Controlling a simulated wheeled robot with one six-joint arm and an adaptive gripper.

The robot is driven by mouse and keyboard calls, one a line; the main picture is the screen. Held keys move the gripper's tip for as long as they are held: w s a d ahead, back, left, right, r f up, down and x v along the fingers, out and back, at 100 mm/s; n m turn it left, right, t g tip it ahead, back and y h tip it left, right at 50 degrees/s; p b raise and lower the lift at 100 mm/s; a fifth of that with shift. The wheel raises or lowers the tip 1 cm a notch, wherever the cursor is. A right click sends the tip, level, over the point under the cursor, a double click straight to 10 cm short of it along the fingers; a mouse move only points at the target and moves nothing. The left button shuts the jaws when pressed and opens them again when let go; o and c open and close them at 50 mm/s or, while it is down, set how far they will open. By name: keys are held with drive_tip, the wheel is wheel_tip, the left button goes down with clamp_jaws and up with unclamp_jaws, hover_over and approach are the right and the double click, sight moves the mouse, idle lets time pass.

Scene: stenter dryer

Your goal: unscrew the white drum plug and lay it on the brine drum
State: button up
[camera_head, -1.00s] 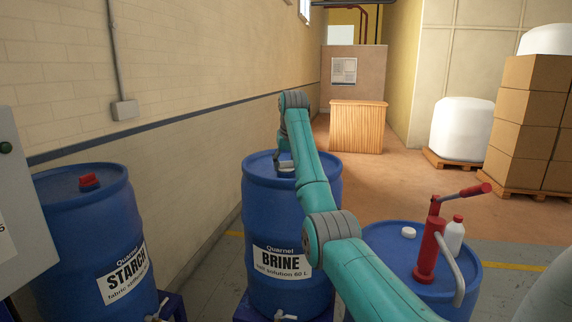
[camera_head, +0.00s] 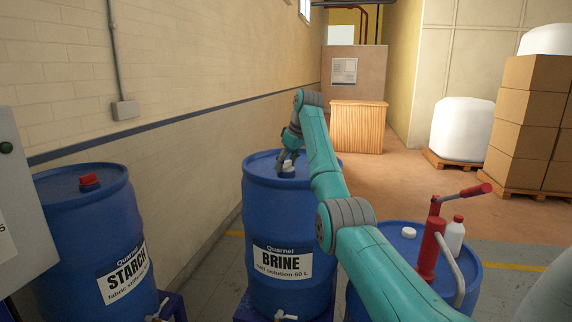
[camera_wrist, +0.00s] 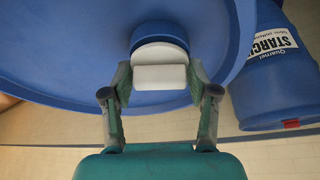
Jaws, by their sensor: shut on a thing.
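The blue brine drum (camera_head: 262,215) stands upright in the middle of the head view, its label facing me. The white drum plug (camera_head: 288,164) is at the top of this drum; it shows in the wrist view (camera_wrist: 160,77) against a round blue boss (camera_wrist: 160,33). My gripper (camera_head: 289,157) reaches down to the drum top. In the wrist view its two fingers (camera_wrist: 160,72) are shut on the plug, one on each side. I cannot tell whether the plug is still threaded in the boss.
The starch drum (camera_head: 88,240) with a red cap (camera_head: 89,181) stands left. Another blue drum (camera_head: 385,290) at right carries a red hand pump (camera_head: 431,250), a white bottle (camera_head: 454,235) and a white cap (camera_head: 409,232). A wall runs behind the drums.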

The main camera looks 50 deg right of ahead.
drive_tip(key=shift+r, duration=0.2)
drive_tip(key=shift+r, duration=2.05)
